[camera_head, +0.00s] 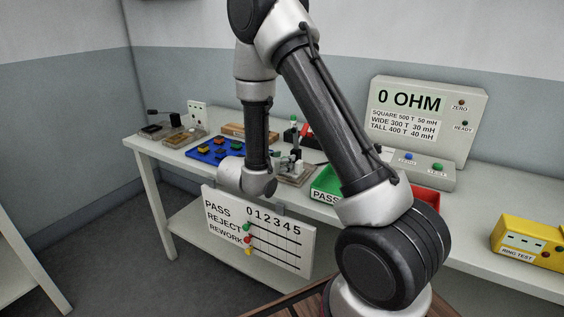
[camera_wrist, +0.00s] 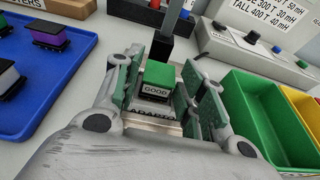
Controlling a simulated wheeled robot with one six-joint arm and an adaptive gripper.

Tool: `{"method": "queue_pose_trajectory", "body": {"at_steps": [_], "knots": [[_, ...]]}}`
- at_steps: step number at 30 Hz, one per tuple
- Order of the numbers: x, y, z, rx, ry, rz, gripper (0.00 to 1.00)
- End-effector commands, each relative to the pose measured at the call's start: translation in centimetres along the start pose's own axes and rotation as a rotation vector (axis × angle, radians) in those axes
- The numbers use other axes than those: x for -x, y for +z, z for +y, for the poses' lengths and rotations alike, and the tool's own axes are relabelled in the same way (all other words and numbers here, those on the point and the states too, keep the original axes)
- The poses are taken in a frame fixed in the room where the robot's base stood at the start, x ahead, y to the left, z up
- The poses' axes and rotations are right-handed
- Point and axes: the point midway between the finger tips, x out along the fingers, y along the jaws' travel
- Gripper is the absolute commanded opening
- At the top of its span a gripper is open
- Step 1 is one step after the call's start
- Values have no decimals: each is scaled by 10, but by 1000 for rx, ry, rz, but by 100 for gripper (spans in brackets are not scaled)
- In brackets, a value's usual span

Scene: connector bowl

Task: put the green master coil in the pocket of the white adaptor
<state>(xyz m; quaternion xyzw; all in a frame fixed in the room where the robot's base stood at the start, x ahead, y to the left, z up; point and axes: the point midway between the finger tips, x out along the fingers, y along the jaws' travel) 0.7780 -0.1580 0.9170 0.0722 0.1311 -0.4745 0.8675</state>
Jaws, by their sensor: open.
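The green master coil (camera_wrist: 159,75), a green-topped block with a GOOD label, is upright in the middle of the wrist view. The white adaptor (camera_wrist: 151,112), with its name on the front, is directly under it. The coil appears to sit in the adaptor's pocket, but its lower part is hidden, so I cannot tell how deep. My gripper (camera_wrist: 166,84) is open, with its fingers on either side of the coil. In the head view my gripper (camera_head: 284,166) is low over the fixture on the bench, and the coil cannot be made out there.
A blue tray (camera_wrist: 60,88) with several coils lies left of my gripper. A green bin (camera_wrist: 252,112) labelled PASS and a red bin (camera_head: 426,198) are to the right. A tester (camera_head: 425,115) reading 0 OHM stands behind. A dark post (camera_wrist: 172,25) rises just behind the coil.

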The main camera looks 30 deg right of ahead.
Motion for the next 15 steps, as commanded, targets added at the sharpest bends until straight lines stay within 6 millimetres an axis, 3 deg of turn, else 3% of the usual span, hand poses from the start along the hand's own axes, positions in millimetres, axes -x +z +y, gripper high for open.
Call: {"method": "queue_pose_trajectory", "body": {"at_steps": [5,15], "knots": [[8,2,1,1,3,0,40],[80,2,2,0,7,0,40]]}}
